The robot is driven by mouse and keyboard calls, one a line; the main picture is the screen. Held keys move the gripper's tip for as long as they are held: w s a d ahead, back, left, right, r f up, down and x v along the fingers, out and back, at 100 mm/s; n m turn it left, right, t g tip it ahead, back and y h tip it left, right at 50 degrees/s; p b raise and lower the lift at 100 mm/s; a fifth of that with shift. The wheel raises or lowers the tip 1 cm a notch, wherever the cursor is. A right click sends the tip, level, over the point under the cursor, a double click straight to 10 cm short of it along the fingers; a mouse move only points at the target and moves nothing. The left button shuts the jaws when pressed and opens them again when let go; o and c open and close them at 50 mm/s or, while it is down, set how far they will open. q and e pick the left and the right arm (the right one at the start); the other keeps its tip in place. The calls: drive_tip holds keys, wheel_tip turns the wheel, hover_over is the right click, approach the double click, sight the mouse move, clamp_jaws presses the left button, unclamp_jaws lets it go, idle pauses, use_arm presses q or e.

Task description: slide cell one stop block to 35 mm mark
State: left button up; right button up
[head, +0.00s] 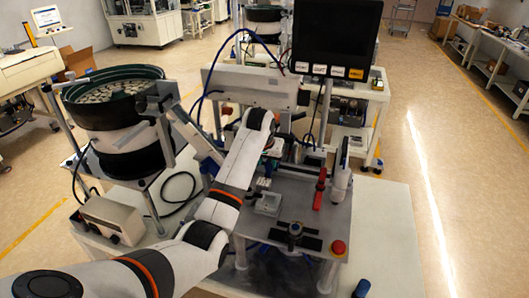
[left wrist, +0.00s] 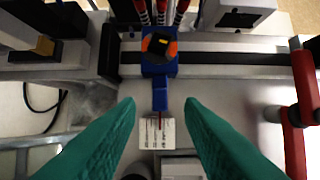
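The stop block (left wrist: 160,68) is blue with an orange and black knob (left wrist: 160,46) on top, seated on a dark rail in the left wrist view. Its narrow tab and a red pointer line reach over a small white scale plate (left wrist: 151,135). The scale's numbers are too small to read. My left gripper (left wrist: 160,103) is open, with its green fingers on either side of the tab, apart from it. In the head view my left gripper (head: 268,153) is over the workstation plate, and the block is hidden or too small to tell there. My right gripper is not in view.
A red-handled clamp (left wrist: 303,85) stands right of the block; it also shows in the head view (head: 319,188). A bowl feeder (head: 113,88) stands left. A red button (head: 338,247) is on the plate's front right corner. A monitor (head: 336,28) hangs behind.

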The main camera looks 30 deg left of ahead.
use_arm(q)
drive_tip(key=b+v, duration=0.2)
drive_tip(key=v, duration=0.6)
drive_tip(key=shift+s+r, duration=0.2)
drive_tip(key=shift+r, duration=0.15)
drive_tip(key=shift+f, duration=0.1)
